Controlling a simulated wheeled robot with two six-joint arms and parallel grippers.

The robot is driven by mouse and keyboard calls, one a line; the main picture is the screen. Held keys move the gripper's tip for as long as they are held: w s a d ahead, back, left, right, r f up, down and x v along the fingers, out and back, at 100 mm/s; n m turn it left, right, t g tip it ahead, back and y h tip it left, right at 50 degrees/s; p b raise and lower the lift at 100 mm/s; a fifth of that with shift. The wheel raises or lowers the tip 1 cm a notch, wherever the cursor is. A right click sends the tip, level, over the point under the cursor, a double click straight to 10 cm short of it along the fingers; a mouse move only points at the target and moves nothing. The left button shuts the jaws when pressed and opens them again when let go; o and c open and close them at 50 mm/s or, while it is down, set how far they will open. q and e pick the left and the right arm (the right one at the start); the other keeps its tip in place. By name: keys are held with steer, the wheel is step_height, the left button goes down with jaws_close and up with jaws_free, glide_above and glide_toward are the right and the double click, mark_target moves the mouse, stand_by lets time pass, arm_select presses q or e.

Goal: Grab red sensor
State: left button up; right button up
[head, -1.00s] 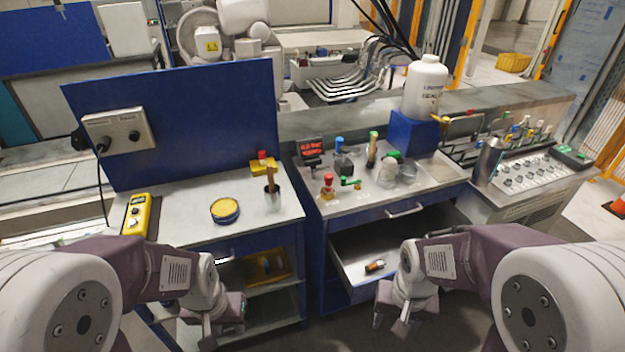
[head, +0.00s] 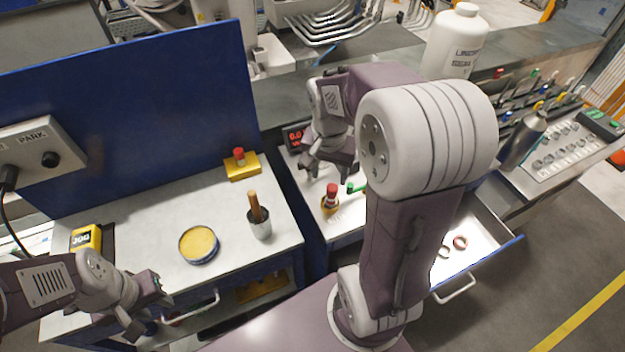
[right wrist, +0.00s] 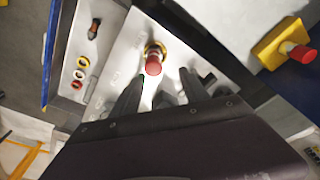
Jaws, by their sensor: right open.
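The likely red sensor, a small upright piece with a red top and a gold-and-dark body (head: 331,199), stands on the right bench. It also shows in the right wrist view (right wrist: 153,66), just beyond the fingertips. My right gripper (head: 328,172) is open and empty above and just behind it, apart from it. In the right wrist view its two dark fingers (right wrist: 160,88) point towards the red top, which lies nearly between them. My left gripper (head: 148,308) hangs low at the front edge of the left bench, with its fingers apart and empty.
A yellow block with a red button (head: 241,167), a grey cup with a wooden handle (head: 259,227) and a yellow tin (head: 198,244) stand on the left bench. An open drawer (head: 478,236) holds rings. My right arm hides much of the right bench.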

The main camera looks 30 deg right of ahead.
mark_target(332, 185)
steer(key=shift+s+r, duration=0.15)
steer(key=shift+s, duration=0.35)
steer(key=shift+s+f, duration=0.2)
steer(key=shift+s, duration=0.15)
steer(key=f, duration=0.1)
steer(key=w+f, duration=0.1)
steer(key=f, duration=0.1)
steer(key=shift+w+d+f+b, duration=0.15)
steer(key=shift+d+f+b, duration=0.15)
steer(key=shift+d+f, duration=0.1)
step_height(332, 185, down, 5)
steer(key=shift+d+r+b, duration=0.1)
steer(key=shift+r+b, duration=0.05)
steer(key=shift+b, duration=0.2)
jaws_close()
